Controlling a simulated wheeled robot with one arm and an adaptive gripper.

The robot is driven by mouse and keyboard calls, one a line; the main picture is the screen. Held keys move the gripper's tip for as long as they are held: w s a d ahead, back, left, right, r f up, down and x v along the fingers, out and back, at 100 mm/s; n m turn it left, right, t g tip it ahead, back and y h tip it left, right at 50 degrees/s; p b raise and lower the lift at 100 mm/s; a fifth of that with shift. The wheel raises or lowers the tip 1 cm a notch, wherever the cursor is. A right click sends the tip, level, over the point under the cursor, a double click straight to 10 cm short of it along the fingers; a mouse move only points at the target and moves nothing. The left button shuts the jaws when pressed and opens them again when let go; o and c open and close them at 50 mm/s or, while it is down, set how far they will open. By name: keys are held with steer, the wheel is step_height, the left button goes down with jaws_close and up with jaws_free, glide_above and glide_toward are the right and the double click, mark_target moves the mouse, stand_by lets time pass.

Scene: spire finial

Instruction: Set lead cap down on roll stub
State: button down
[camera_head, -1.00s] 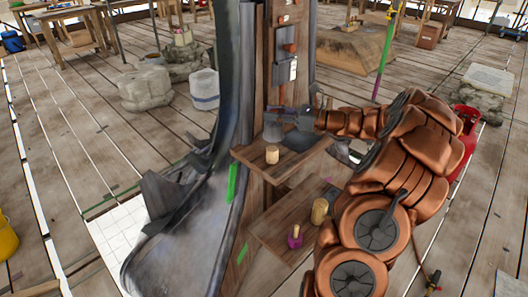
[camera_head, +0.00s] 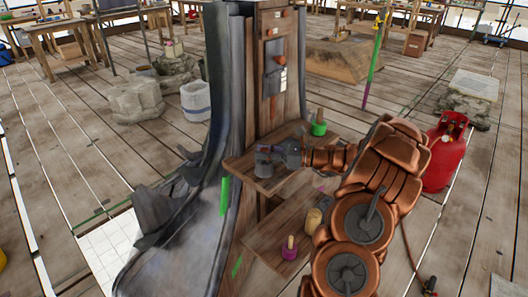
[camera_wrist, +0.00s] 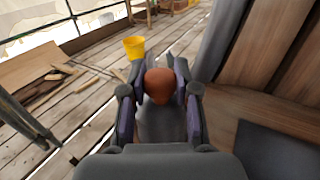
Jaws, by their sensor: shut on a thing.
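The lead cap (camera_head: 263,163) is a small dull-grey cup shape at the front of the upper wooden shelf (camera_head: 238,166). My gripper (camera_head: 275,153) reaches in from the right and is shut on it. In the wrist view the gripper (camera_wrist: 158,95) has its two fingers around a rounded reddish-brown knob (camera_wrist: 158,83), with the grey cap body (camera_wrist: 158,124) below it. The light wooden roll stub is hidden now; the cap stands where it showed before. I cannot tell whether the cap rests fully on it.
A green-based wooden-handled tool (camera_head: 319,126) stands at the shelf's back right. A lower shelf (camera_head: 265,238) holds a purple-based tool (camera_head: 290,247) and a wooden cylinder (camera_head: 313,221) close to my arm. A tall wooden post (camera_head: 262,110) rises behind; grey sheeting (camera_head: 190,225) stands left.

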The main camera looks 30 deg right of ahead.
steer(key=c, duration=0.8)
jaws_free()
steer(key=shift+f, duration=0.1)
steer(key=shift+c, duration=0.2)
steer(key=shift+s+d, duration=0.25)
steer(key=shift+d, duration=0.05)
steer(key=v, duration=1.1)
steer(key=shift+b, duration=0.4)
